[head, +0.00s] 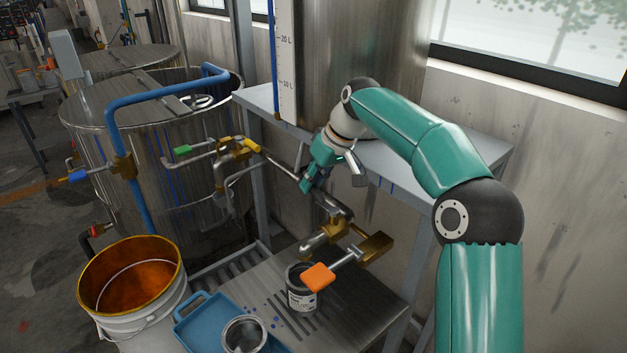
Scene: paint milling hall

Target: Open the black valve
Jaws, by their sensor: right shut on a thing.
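My right gripper (306,184) reaches down from the right, in front of the tall steel tank. Its fingers are closed at the pipework above the small paint can, close to a grey pipe (336,206). They are shut on what I take to be the handle of the black valve. The fingers hide most of that handle, so its angle cannot be told. Below it, a brass valve (374,246) has a lever with an orange grip (318,277). My left gripper is not in view.
Valves with green (183,150), blue (79,175) and red (96,229) grips sit to the left. An orange-lined bucket (131,277), a blue tray (196,317) and a paint can (301,297) stand below. A grey table (480,151) lies behind my arm.

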